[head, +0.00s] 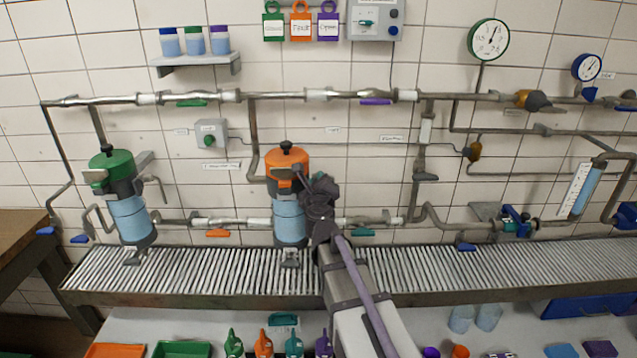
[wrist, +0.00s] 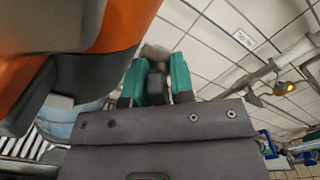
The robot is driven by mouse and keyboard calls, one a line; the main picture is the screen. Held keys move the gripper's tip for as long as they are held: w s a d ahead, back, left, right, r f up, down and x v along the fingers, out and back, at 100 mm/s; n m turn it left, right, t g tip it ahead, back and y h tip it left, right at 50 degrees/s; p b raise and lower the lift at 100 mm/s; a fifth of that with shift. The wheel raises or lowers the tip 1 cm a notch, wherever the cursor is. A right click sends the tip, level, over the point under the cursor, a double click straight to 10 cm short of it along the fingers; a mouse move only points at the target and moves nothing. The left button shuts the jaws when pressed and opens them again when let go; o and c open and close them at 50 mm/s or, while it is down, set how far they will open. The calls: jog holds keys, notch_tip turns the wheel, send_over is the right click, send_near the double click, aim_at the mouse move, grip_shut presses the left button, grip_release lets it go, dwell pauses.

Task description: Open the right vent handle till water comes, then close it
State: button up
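The right filter housing (head: 288,205) has an orange lid (head: 287,160) with a dark knob on top and a blue, see-through lower body. In the wrist view its orange and grey head (wrist: 85,45) fills the upper left. My gripper (wrist: 157,75) is at the right side of this head, its two teal fingers apart. A dark grey piece shows between them, with a blurred pale shape just beyond. I cannot tell whether this is the vent handle or whether the fingers touch it. In the head view my wrist (head: 320,200) hides that side of the housing. No running water shows.
A similar green-lidded housing (head: 120,195) stands at the left, with a grey lever on its right side. A roller conveyor (head: 200,275) runs below both. Pipes (head: 330,96) cross the wall above and behind. A pressure gauge (head: 489,40) hangs upper right.

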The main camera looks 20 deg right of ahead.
jog(key=v, duration=1)
jog(key=shift+s, duration=0.3)
jog(key=shift+a, duration=0.15)
